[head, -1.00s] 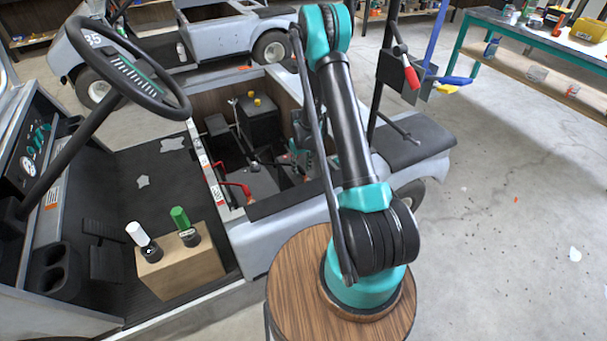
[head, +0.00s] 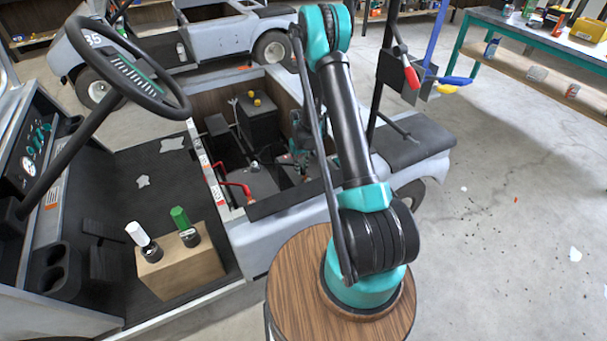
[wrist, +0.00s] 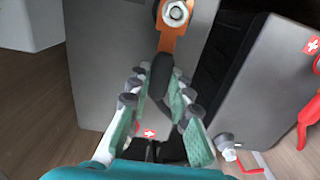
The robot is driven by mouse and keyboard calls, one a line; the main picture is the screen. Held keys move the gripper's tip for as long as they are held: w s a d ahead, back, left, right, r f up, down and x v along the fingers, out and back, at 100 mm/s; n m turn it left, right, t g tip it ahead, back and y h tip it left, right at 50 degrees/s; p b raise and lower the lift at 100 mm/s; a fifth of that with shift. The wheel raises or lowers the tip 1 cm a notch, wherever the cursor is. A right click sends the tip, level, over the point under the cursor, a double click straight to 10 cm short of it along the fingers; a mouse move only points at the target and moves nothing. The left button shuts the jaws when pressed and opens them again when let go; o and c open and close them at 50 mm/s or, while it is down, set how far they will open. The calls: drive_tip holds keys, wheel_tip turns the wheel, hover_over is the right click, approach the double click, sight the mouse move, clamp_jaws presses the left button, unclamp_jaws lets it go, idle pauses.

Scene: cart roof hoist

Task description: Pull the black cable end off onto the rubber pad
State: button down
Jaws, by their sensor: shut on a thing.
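The black cable end (wrist: 161,74) shows in the wrist view between my two green-padded fingers. It hangs from an orange lug (wrist: 172,42), which still sits at a silver nut (wrist: 175,13) on a grey box (wrist: 110,60). My gripper (wrist: 158,84) is shut on the cable end. In the head view my gripper (head: 291,157) is small, low in the cart's open bay and partly hidden by dark parts. The cable is too small to make out there. I cannot tell which dark surface is the rubber pad.
In the head view a black box with yellow caps (head: 257,118) and the bay's side wall (head: 284,95) crowd the bay.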

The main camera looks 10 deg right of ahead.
drive_tip(key=shift+w, duration=0.1)
drive_tip(key=shift+w+a, duration=0.25)
drive_tip(key=shift+w, duration=0.45)
drive_tip(key=shift+w+a, duration=0.25)
drive_tip(key=shift+w, duration=0.5)
drive_tip(key=shift+w+a, duration=0.25)
drive_tip(key=shift+w, duration=0.45)
